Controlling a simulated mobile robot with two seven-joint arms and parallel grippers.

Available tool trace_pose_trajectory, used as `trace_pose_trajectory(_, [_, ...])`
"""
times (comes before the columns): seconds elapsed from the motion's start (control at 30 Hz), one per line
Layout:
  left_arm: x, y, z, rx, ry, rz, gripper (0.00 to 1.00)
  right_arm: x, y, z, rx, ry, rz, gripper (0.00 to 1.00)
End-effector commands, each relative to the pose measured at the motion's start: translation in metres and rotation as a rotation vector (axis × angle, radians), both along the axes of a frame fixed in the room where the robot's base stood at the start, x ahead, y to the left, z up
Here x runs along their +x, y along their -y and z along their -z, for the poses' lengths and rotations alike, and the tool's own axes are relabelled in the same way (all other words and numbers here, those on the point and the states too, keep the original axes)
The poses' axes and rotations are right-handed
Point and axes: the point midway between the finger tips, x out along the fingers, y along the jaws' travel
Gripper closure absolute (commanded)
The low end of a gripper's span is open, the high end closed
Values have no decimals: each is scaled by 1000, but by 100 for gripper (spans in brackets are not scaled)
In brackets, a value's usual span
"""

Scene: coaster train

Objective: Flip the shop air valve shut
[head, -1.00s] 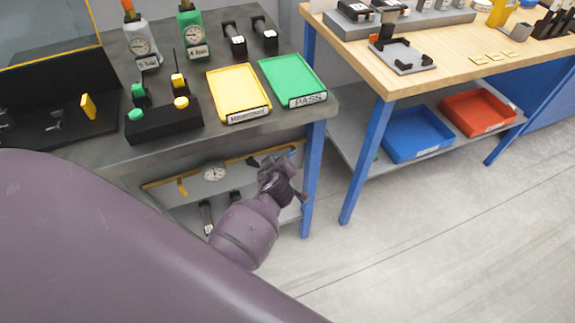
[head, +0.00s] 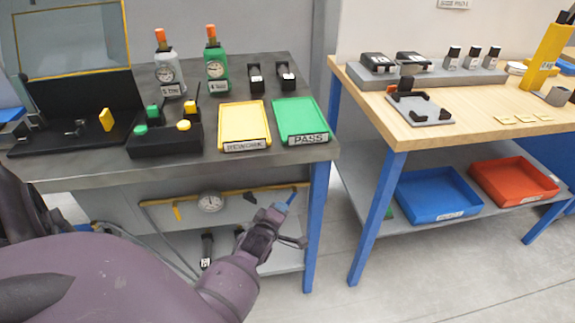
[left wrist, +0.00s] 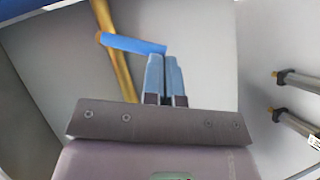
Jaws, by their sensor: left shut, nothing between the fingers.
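The shop air valve's blue lever (left wrist: 130,43) reaches rightward from the yellow pipe (left wrist: 115,62) in the left wrist view. In the head view the blue lever (head: 292,198) shows small near the pipe's right end, under the left bench. My left gripper (left wrist: 164,56) is shut and empty. Its fingertips are at the lever's free end and overlap it in the picture; I cannot tell whether they touch. In the head view this gripper (head: 279,212) is just below the lever, in front of the bench's lower space. My right gripper is not in view.
A round gauge (head: 210,201) and a small yellow handle (head: 177,213) are on the pipe to the left. The bench's blue leg (head: 317,220) stands close right of my gripper. The bench top (head: 85,171) is above. Open floor (head: 340,296) lies right of my arm.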

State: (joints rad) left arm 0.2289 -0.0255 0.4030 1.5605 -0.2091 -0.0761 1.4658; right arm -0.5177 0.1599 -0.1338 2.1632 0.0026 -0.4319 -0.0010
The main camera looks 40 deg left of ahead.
Motion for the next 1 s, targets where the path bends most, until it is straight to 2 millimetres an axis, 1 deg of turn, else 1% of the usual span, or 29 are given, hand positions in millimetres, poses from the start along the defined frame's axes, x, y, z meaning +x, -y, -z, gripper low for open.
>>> trace_pose_trajectory(0.03, [0,-3,6,-20,22,0,100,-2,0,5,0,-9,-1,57])
trace_pose_trajectory(0.17, [4,-4,11,-86,104,0,100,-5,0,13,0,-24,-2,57])
trace_pose_trajectory(0.33, [9,-2,16,-161,202,2,100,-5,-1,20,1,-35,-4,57])
trace_pose_trajectory(0.7, [16,3,17,-254,325,2,100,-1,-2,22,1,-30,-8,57])
trace_pose_trajectory(1.0, [18,4,16,-269,346,2,100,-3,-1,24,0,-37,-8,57])
